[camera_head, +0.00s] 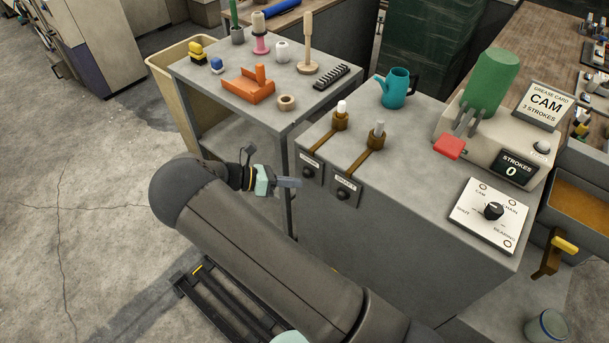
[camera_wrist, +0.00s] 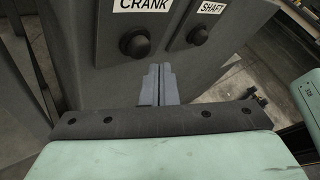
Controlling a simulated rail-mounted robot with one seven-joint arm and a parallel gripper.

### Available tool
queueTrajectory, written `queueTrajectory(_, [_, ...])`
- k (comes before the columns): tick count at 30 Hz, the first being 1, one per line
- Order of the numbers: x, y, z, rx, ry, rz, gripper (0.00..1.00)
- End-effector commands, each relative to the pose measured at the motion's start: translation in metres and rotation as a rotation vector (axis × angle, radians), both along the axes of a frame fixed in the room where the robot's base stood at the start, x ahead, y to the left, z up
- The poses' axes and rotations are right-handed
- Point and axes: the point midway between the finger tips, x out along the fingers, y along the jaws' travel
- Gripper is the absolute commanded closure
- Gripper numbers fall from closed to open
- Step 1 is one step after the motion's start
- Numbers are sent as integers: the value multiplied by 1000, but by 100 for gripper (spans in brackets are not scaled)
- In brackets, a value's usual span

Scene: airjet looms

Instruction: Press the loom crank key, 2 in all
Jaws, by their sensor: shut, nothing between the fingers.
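The crank key, a black round button (camera_wrist: 135,42), sits under a white CRANK label on a grey panel in the wrist view. In the head view this button (camera_head: 308,172) is the left one of two on the cabinet's front. The similar shaft button (camera_wrist: 198,36) is to its right, and it also shows in the head view (camera_head: 342,194). My gripper (camera_head: 297,183) is shut and empty, beside and slightly below the crank key. In the wrist view its fingertips (camera_wrist: 159,70) point at the panel just below and right of the crank button; contact cannot be told.
A grey cart (camera_head: 215,90) with several tools stands behind left. Bare floor (camera_head: 80,200) lies left.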

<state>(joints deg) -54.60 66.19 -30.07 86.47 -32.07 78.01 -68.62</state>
Motion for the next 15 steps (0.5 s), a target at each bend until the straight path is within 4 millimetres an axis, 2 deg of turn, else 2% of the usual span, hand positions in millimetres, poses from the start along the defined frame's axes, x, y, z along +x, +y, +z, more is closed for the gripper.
queueTrajectory(15, [-32,32,1,1,1,1,100])
